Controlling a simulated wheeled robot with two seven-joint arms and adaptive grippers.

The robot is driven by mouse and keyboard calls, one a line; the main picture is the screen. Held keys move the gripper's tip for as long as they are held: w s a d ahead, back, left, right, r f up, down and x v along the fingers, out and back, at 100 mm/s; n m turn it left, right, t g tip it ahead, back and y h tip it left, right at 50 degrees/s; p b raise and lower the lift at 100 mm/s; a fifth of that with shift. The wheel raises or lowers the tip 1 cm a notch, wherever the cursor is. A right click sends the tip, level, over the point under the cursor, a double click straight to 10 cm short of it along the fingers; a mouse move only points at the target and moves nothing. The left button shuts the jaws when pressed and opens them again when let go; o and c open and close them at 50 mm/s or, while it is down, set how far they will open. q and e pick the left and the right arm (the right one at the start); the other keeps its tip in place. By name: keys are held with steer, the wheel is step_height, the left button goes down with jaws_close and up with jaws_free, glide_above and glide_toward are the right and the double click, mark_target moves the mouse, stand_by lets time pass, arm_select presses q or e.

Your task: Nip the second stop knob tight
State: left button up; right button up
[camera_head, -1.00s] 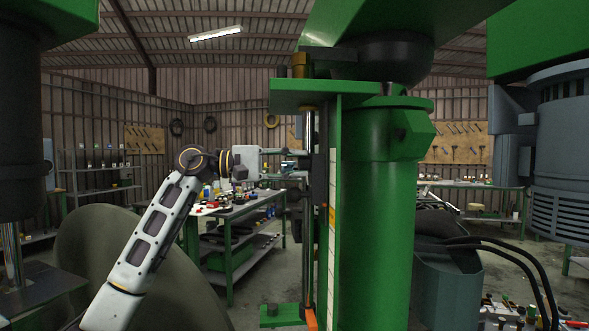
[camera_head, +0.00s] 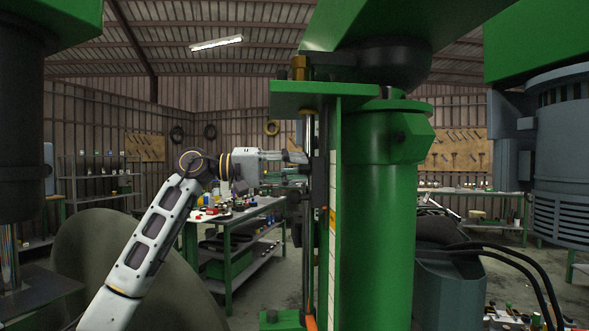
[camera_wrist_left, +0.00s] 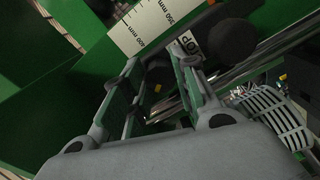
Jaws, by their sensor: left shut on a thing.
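My left gripper (camera_head: 297,157) reaches in from the left to the rod and scale at the side of the green column (camera_head: 378,210). In the left wrist view its two fingers (camera_wrist_left: 158,80) are closed on a dark round stop knob (camera_wrist_left: 159,74), partly hidden between them. A second, larger black round part (camera_wrist_left: 232,42) sits to the right of the fingers. A white label (camera_wrist_left: 189,42) reading "TOP", partly covered, lies between the two. In the head view the gripped knob is too small to make out. My right gripper is not in view.
A white millimetre scale (camera_wrist_left: 150,22) runs close beyond the fingertips. A shiny rod (camera_wrist_left: 246,66) passes beside them. A green plate (camera_head: 310,88) juts out above the gripper. A workbench (camera_head: 235,215) with small items stands behind my arm.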

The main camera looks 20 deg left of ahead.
arm_select(q)
steer(key=o, duration=1)
steer(key=shift+a, duration=0.1)
steer(key=v, duration=1.2)
stand_by(0.4)
